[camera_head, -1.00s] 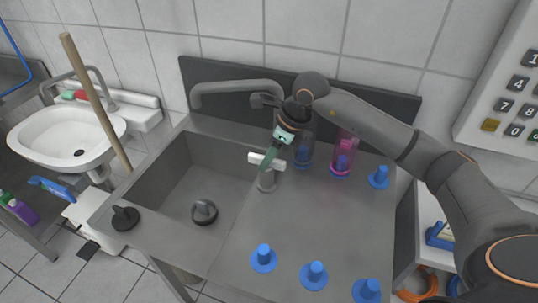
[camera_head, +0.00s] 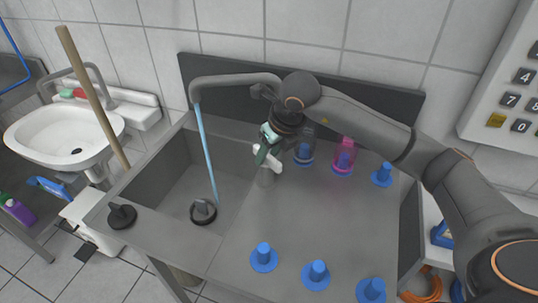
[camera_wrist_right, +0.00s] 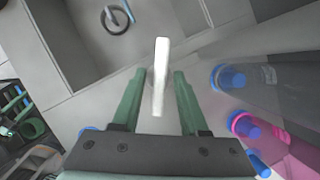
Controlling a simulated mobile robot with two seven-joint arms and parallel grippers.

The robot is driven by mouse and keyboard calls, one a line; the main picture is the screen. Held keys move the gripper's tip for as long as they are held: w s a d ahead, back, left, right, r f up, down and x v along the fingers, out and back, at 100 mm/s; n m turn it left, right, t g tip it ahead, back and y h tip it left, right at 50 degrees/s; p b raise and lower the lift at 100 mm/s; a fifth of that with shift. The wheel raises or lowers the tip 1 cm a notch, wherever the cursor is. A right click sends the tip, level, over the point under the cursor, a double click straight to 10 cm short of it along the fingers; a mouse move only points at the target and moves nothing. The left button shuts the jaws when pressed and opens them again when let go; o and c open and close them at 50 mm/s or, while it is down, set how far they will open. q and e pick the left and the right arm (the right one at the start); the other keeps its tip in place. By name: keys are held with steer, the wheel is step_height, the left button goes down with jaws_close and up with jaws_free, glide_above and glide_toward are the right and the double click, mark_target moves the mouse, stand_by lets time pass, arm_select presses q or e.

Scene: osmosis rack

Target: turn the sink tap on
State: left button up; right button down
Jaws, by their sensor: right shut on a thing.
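The grey tap spout (camera_head: 233,81) arches over the sink basin (camera_head: 165,160), and a thin blue stream of water (camera_head: 207,150) runs from it down to the dark plug (camera_head: 203,211) in the basin. In the right wrist view the lever (camera_wrist_right: 161,78) stands between the fingers (camera_wrist_right: 156,95). My left gripper is not in view.
A clear vessel (camera_head: 304,150) and a pink vessel (camera_head: 343,156) stand close right of my gripper. Several blue pegs, one here (camera_head: 263,258), stand on the counter. A wooden stick (camera_head: 92,95) leans at the left, near a white washbasin (camera_head: 65,135).

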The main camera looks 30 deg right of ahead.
steer(key=shift+m+h, duration=0.3)
steer(key=shift+m, duration=0.3)
steer(key=c, duration=0.8)
jaws_free()
steer(key=shift+r, duration=0.15)
steer(key=b+v, duration=0.1)
steer(key=v, duration=1.1)
steer(key=shift+s, duration=0.15)
